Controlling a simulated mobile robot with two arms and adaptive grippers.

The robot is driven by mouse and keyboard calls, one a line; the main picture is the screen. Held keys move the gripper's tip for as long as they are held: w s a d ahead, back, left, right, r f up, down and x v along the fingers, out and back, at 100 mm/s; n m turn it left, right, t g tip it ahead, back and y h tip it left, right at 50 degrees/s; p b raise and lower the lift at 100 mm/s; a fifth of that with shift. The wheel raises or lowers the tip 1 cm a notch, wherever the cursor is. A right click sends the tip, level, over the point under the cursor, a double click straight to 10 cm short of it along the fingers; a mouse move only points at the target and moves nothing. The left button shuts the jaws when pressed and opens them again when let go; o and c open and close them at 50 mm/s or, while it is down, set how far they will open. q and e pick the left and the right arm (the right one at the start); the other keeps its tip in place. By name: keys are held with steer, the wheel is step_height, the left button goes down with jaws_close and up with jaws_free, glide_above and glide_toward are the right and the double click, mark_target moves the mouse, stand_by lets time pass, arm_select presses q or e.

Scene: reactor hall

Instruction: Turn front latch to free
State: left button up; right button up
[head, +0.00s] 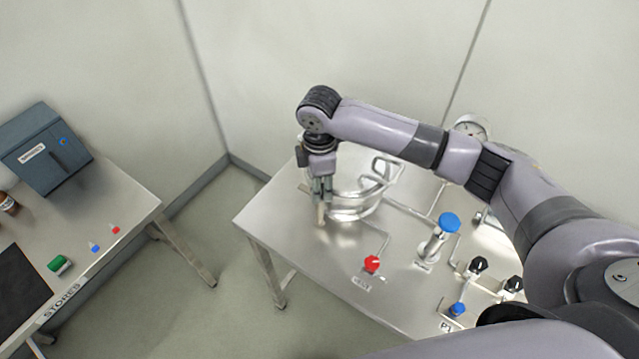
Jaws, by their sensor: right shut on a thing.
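My right gripper (321,204) points down at the left side of a shiny round metal vessel (358,207) on the steel table. Its jaws are shut on a small part at the vessel's edge, which I take to be the front latch. The fingers cover most of that part, so its angle cannot be read. A looped metal handle (385,168) shows at the back of the vessel. My left gripper is not in view.
The steel table (275,228) also bears a red valve knob (372,263), a blue-topped cylinder (449,222), black knobs (478,265) and a gauge (470,126). A stores table (130,196) with a dark box (45,148) stands left. Open floor lies between the tables.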

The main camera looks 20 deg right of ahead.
steer(key=shift+w+r, duration=0.1)
steer(key=o, duration=1.1)
steer(key=shift+o, duration=0.2)
step_height(320, 180, up, 12)
stand_by(0.3)
